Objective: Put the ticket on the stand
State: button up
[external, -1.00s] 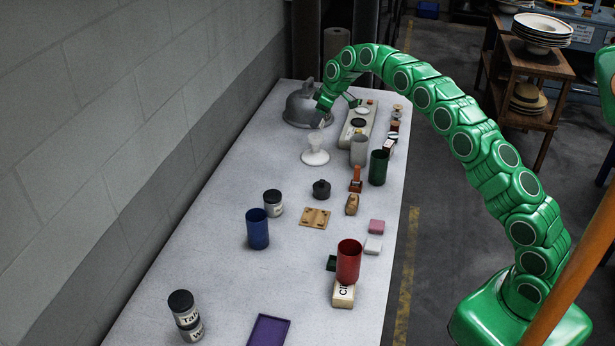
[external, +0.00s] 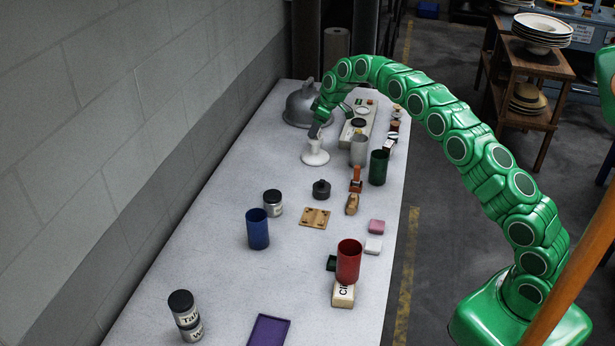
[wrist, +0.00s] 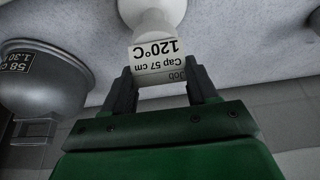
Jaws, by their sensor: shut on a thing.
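The ticket (wrist: 155,58) is a small white card with black print reading "Job", "Cap 57 cm" and "120°C", upside down in the wrist view. My gripper (wrist: 159,76) is shut on it, with a dark finger at each side. The white stand (wrist: 152,12), with a round base, is right behind the ticket's top edge in the wrist view. In the external view my gripper (external: 315,131) is right at the top of the stand (external: 315,157). The ticket is hidden there. I cannot tell whether the ticket touches the stand.
A grey metal dome (external: 300,104) stands behind the stand; it is at the left in the wrist view (wrist: 40,85). A grey cup (external: 359,151) and a green cup (external: 378,168) stand to the right. The table left of the stand is clear.

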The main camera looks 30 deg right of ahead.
dwell(0.3)
jog(key=o, duration=1)
jog(key=shift+r, duration=0.1)
jog(key=v, duration=1.1)
jog(key=s+d+r+m+g, duration=0.15)
jog(key=s+r, duration=0.45)
jog(key=s, duration=0.7)
jog(key=s+d+f+m+g+h, duration=0.1)
jog(key=s+d+m, duration=0.1)
jog(key=s, duration=1.6)
jog(key=s+d+f+m+g+h, duration=0.1)
jog(key=s+d, duration=0.4)
jog(key=s, duration=1.3)
jog(key=s+d+f+m+g+h, duration=0.1)
jog(key=s+d+f+m, duration=0.1)
jog(key=s, duration=1.6)
jog(key=shift+d+f+m, duration=0.4)
jog(key=shift+d+m, duration=0.35)
jog(key=shift+m, duration=0.5)
